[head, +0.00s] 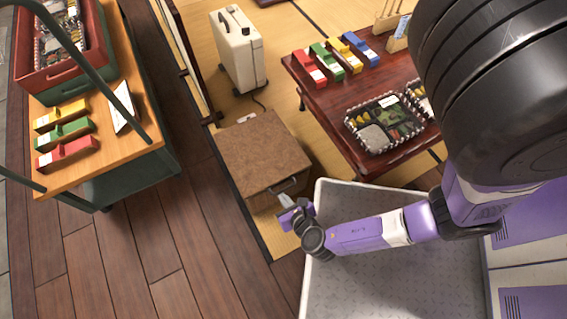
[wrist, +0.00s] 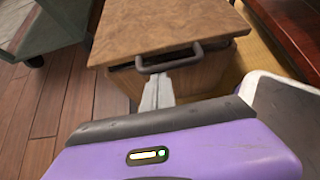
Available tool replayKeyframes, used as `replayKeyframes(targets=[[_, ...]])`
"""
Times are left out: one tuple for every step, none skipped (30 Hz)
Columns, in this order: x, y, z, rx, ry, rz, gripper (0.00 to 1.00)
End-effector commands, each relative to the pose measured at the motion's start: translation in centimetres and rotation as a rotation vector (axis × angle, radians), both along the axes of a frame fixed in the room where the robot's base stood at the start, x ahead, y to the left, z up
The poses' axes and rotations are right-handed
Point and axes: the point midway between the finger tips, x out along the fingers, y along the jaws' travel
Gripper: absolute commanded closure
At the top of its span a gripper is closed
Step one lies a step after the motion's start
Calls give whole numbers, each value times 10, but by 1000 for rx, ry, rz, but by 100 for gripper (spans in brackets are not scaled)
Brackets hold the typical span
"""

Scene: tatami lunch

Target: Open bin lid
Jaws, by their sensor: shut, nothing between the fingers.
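The bin is a brown wooden box with a flat lid (head: 262,148) on the floor in the middle of the head view. The lid also fills the upper part of the wrist view (wrist: 165,22). A dark bar handle (wrist: 170,58) sits on the lid's front edge, and a dark gap shows beneath that edge. My gripper (head: 287,201) is shut and empty at the front of the bin. In the wrist view its fingertips (wrist: 163,76) are just below the handle bar; I cannot tell whether they touch it.
A low red-brown table (head: 350,150) with colored holders and a bento tray (head: 384,124) stands to the right. A wooden cart (head: 160,130) stands left. A white suitcase (head: 238,48) is behind the bin. A grey-floored tray (head: 400,285) lies under my arm. Wood floor (head: 150,250) is clear.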

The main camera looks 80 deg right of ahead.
Motion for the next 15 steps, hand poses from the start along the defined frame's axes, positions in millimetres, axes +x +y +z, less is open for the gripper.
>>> replayKeyframes(targets=[[1, -1, 19, 11, 9, 1, 100], [1, -1, 22, 19, 15, 0, 100], [1, -2, 27, 28, 21, -2, 100], [2, -2, 31, 36, 28, -2, 100], [2, -2, 34, 44, 33, -1, 100], [2, -2, 39, 54, 41, 1, 100], [2, -2, 42, 62, 47, -1, 100], [3, -3, 46, 68, 53, 0, 100], [3, -3, 50, 79, 61, -1, 100], [3, -4, 54, 86, 67, 0, 100], [4, -4, 57, 94, 73, -1, 100], [4, -4, 62, 104, 80, -1, 100], [5, -5, 65, 112, 86, 0, 100], [5, -6, 69, 120, 92, 0, 100], [5, -6, 73, 130, 100, -1, 100]])
